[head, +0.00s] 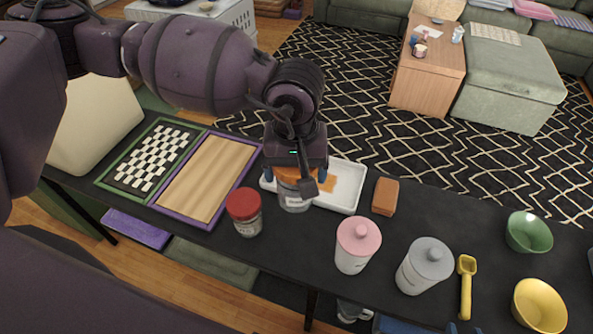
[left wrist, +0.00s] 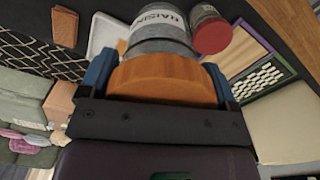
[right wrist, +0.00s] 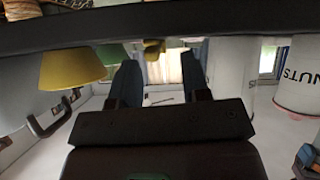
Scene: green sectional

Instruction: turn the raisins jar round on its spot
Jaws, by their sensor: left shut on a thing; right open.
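The raisins jar (head: 294,200) is a clear jar with a grey filling and an orange lid, standing on the dark table in front of a white tray. My left gripper (head: 295,176) reaches down from above and is shut on the jar's lid (left wrist: 165,78), one finger on each side. The jar looks upright.
A red-lidded jar (head: 245,212) stands close at the left. The white tray (head: 352,206) is just behind. A brown block (head: 385,196), pink-lidded canister (head: 357,245), grey-lidded canister (head: 424,266), yellow scoop (head: 466,287) and bowls lie rightward. A checkerboard (head: 152,158) is left.

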